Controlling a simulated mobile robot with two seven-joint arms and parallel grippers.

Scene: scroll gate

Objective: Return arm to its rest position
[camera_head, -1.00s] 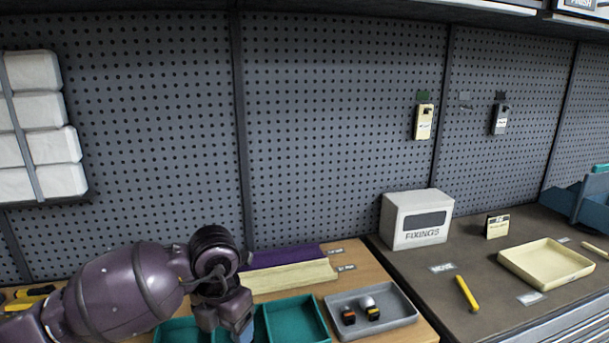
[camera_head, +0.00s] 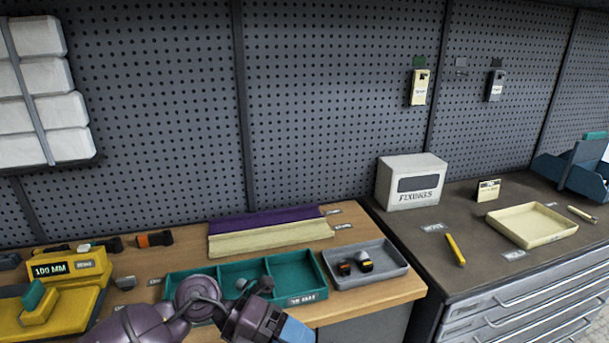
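My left arm comes in at the bottom left of the head view, over the front of the wooden bench. Its purple wrist bends in front of the teal divided tray (camera_head: 318,270). My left gripper (camera_head: 292,332) is at the bottom edge, in front of the tray, with a blue part at its tip. Its fingers are cut off or unclear, so I cannot tell whether it is open or shut. My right arm and gripper are not in view.
A yellow 100 MM fixture (camera_head: 70,290) stands at left. A grey tray (camera_head: 395,262) with small dark parts lies right of the teal tray. Purple and cream strips (camera_head: 270,237) lie behind. The FIXINGS box (camera_head: 412,182) stands on the drawer cabinet.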

